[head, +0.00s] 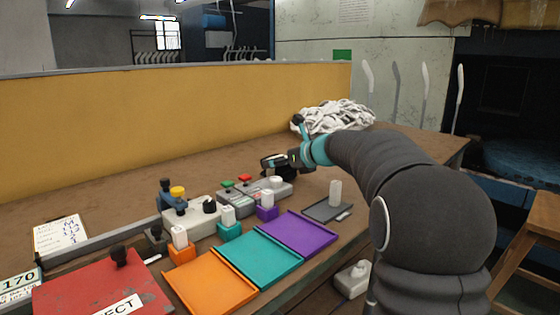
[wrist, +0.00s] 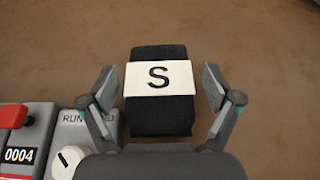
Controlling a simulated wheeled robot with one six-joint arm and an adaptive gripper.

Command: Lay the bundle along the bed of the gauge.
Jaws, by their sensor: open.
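The bundle (wrist: 158,115) is a dark ribbed roll with a white band marked S. In the wrist view it lies between the two spread fingers of my gripper (wrist: 161,88), with a gap on each side. In the head view my gripper (head: 281,164) is low over the table behind the grey control boxes, and largely hides the bundle. I cannot tell for sure which thing is the gauge; a pale device (head: 192,216) with a blue clamp and yellow knob stands at centre left.
Orange (head: 212,284), teal (head: 258,259) and purple (head: 298,234) trays line the front edge. A grey plate (head: 319,212) is to their right. A red lid (head: 100,292) is front left. A white heap (head: 334,116) lies at the back. The brown table (head: 110,195) is clear behind the devices.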

